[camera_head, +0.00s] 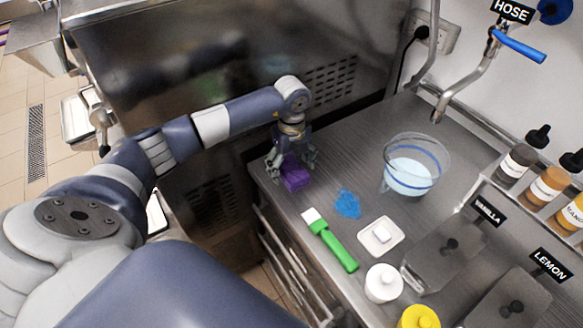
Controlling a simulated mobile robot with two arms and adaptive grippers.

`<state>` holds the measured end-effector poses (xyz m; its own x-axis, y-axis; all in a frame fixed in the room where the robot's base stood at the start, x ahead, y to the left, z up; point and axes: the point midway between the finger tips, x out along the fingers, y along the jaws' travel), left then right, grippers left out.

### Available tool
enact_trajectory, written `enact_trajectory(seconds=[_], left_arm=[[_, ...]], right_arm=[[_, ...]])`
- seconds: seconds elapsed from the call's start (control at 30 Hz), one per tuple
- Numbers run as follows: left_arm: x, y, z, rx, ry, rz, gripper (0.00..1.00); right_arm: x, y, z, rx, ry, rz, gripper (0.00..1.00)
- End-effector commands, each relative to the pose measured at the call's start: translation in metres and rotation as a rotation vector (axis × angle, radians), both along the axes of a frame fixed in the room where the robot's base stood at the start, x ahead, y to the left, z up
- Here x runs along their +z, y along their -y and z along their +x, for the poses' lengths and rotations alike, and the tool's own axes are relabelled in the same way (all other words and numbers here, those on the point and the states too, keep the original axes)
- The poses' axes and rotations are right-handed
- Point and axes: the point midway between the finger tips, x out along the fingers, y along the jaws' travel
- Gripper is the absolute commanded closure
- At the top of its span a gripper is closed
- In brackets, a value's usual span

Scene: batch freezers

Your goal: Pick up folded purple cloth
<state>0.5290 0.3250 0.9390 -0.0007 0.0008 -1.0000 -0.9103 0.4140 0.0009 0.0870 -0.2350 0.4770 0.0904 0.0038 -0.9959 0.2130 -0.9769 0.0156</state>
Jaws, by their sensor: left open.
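The folded purple cloth (296,178) lies on the steel counter (345,165) near its left edge, in the head view. My left gripper (291,160) comes down from above over the cloth. Its fingers are open, with one on the left side of the cloth and one at its upper right. The fingers partly hide the cloth's back. I cannot tell whether the fingertips touch it. My right gripper does not show.
A blue crumpled cloth (347,204), a green-handled brush (331,240), a small white dish (381,236) and a clear jug (413,165) stand to the right. White (383,283) and yellow-topped (419,318) containers stand in front. A large steel machine (230,60) rises behind my arm.

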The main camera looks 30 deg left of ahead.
Motion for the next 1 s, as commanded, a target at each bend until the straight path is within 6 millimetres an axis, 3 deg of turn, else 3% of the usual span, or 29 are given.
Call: enact_trajectory(seconds=[0.3,0.5,1.0], left_arm=[[-0.0062,0.0,-0.0002,-0.001,0.0,0.0,0.22],[-0.0059,0.0,-0.0002,-0.001,0.0,0.0,0.67],[0.0013,0.0,0.0011,-0.001,0.004,-0.001,0.67]], right_arm=[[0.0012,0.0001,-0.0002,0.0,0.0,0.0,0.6],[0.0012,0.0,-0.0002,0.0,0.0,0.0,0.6],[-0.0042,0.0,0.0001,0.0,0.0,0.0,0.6]])
